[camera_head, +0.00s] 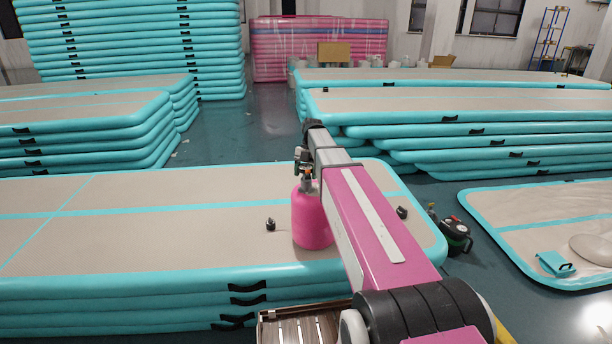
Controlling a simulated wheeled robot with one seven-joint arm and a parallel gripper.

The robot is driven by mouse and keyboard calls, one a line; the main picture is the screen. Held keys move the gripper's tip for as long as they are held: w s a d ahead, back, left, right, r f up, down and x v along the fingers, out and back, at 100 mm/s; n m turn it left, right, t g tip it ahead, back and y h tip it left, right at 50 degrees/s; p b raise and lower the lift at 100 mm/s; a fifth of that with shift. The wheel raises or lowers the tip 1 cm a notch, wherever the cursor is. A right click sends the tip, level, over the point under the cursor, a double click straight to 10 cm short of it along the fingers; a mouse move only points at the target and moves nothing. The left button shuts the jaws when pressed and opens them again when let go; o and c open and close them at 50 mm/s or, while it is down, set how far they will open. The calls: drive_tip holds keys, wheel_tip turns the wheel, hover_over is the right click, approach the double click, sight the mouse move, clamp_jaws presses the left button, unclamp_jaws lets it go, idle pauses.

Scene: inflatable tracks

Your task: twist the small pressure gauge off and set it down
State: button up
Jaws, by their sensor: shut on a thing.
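A pink cylinder (312,222) stands upright on the stacked grey and turquoise mats, just left of my arm. Small fittings (308,187) sit at its top. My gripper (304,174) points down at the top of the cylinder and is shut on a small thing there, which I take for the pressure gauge. The gauge itself is too small and covered to make out clearly. Whether it is still joined to the fittings cannot be told. My pink arm hides the area right of the cylinder.
Small dark fittings lie on the mat, one left of the cylinder (270,225) and one right of my arm (402,212). The mat's left part is clear. More mat stacks (470,103) lie behind.

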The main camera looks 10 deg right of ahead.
sight(305, 167)
drive_tip(key=shift+r, duration=1.65)
